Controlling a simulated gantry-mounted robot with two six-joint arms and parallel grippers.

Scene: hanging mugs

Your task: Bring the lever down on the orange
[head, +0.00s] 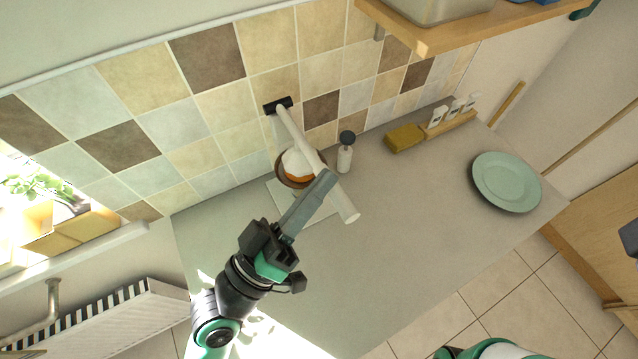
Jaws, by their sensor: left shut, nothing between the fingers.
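The juicer press stands against the tiled wall, with a white lever (302,140) hinged at a dark pivot at its top. The lever slants down to the right, and its rounded free end points toward the front of the counter. An orange piece (298,179) shows in a brown ring or bowl beneath the lever, with a white cone-like part over it. A pale base (325,211) lies below. My left gripper (326,179) is shut and empty, its fingertips overlapping the lever's middle in the picture. I cannot tell whether they touch. My right gripper is not in view.
A dark-capped shaker (345,153) stands just right of the press. A yellow sponge (404,139) and a rack of small white bottles (455,109) are along the wall. A green plate (506,181) lies at right. The counter (400,240) is clear in the middle.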

